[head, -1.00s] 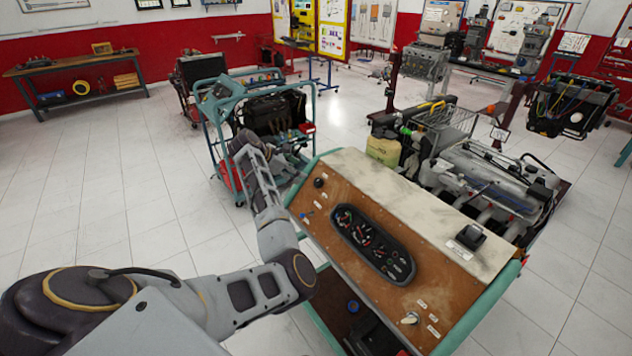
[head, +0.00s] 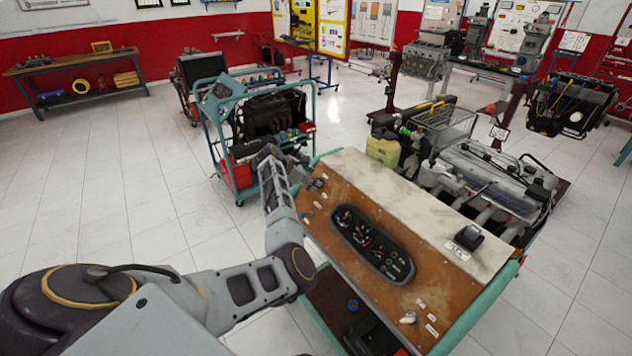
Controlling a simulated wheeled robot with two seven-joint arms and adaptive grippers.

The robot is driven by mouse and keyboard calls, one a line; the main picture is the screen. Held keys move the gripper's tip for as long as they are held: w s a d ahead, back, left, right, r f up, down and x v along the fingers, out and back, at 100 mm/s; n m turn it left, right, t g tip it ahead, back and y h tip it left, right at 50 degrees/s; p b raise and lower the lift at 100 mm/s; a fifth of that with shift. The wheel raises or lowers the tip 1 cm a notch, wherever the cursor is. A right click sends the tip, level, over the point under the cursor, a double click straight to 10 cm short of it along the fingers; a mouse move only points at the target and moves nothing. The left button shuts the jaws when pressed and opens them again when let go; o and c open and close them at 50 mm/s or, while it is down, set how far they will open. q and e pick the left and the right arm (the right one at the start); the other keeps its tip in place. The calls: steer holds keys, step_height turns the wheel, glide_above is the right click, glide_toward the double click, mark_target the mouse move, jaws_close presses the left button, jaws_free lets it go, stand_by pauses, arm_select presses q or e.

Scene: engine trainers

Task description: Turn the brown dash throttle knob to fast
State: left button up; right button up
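The brown dash panel (head: 333,263) slopes across the lower middle of the head view, with an oval gauge cluster (head: 372,243) at its centre. A small dark round knob showed at its upper left corner; now dark and grey gripper parts (head: 316,184) overlap that spot and mostly hide it. My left arm comes in from the left and bends up along the panel's left edge. I cannot tell whether the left fingers touch the knob or are open. A pale knob or key (head: 408,318) sits at the panel's lower right. My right gripper is not in view.
A black box-like part (head: 469,236) sits on the panel's pale top. A grey engine (head: 490,180) stands behind it. A teal cart with an engine (head: 270,115) stands close beyond my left wrist. The floor at left is clear.

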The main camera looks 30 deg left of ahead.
arm_select(q)
steer(key=shift+x, duration=1.75)
steer(key=c, duration=1)
